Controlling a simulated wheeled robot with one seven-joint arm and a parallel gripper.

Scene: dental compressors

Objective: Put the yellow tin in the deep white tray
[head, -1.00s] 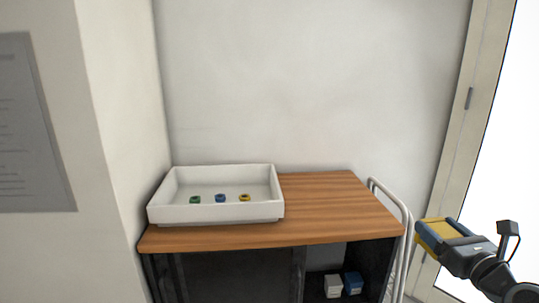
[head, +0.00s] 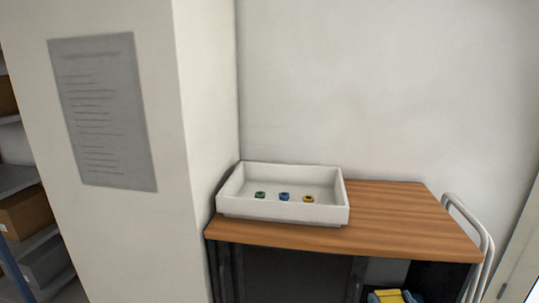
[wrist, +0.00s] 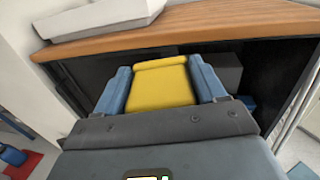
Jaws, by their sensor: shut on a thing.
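The yellow tin (wrist: 160,85) is held between the two blue fingers of my gripper (wrist: 160,88) in the wrist view. In the head view the tin (head: 389,297) and my gripper (head: 397,296) show only in part at the bottom edge, in front of the cabinet and below its top. The deep white tray (head: 285,211) stands on the left part of the wooden top. It holds a green, a blue and a yellow ring-like piece in a row. Part of the tray (wrist: 95,18) also shows at the top of the wrist view.
The wooden cabinet top (head: 400,220) is bare to the right of the tray. A white rail (head: 474,226) runs along its right end. A wall corner with a grey notice (head: 103,112) stands to the left, with shelves (head: 20,180) beyond it.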

